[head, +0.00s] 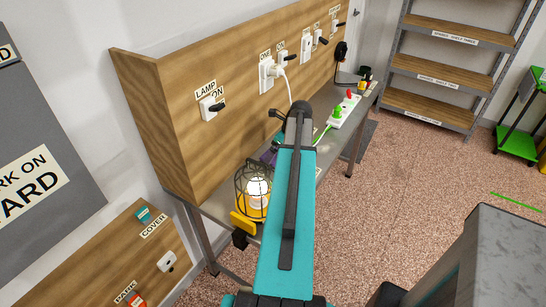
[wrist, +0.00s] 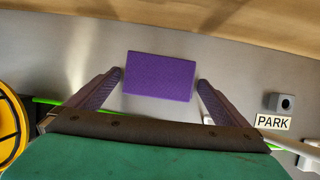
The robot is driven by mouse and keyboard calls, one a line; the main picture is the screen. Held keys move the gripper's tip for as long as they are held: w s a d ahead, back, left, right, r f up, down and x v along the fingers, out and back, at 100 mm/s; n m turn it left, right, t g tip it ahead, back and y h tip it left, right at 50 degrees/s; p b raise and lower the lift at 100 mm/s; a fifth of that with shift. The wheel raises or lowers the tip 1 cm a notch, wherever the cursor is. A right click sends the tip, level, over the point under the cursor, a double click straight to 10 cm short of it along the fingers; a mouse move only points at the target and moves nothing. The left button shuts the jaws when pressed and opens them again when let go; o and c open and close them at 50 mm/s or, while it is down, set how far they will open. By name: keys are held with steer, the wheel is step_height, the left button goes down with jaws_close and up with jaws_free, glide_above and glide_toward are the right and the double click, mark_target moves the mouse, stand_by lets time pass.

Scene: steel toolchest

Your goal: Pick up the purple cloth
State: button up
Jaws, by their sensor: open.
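The purple cloth (wrist: 160,76) is a flat rectangle on the grey metal bench top. In the wrist view it lies between and just beyond the two fingertips of my gripper (wrist: 160,80). The fingers are apart, with a gap on each side of the cloth. I cannot tell how high they are above the bench. In the head view only a small purple patch of the cloth (head: 268,157) shows beside my teal arm, which hides the rest.
A lit caged lamp (head: 254,190) stands on the bench left of my arm. A white power strip (head: 346,111) with green and red plugs lies farther along. The wooden switch panel (head: 180,130) rises behind the bench. A "PARK" label (wrist: 273,122) and small block are at right in the wrist view.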

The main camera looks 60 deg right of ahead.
steer(key=c, duration=0.9)
steer(key=shift+r, duration=0.15)
steer(key=shift+c, duration=0.2)
steer(key=shift+r+b, duration=0.65)
steer(key=shift+r, duration=0.75)
steer(key=shift+s+d+r, duration=0.15)
steer(key=shift+s+r, duration=0.05)
steer(key=shift+s, duration=0.1)
steer(key=s+d+b, duration=0.1)
steer(key=s+d, duration=0.1)
steer(key=s, duration=0.2)
steer(key=s+d+r+b, duration=0.1)
steer(key=s+d, duration=0.1)
steer(key=s, duration=0.3)
steer(key=s+d+b, duration=0.1)
steer(key=s+d, duration=0.1)
steer(key=s, duration=0.3)
steer(key=shift+s+r, duration=0.1)
steer(key=shift+r, duration=0.15)
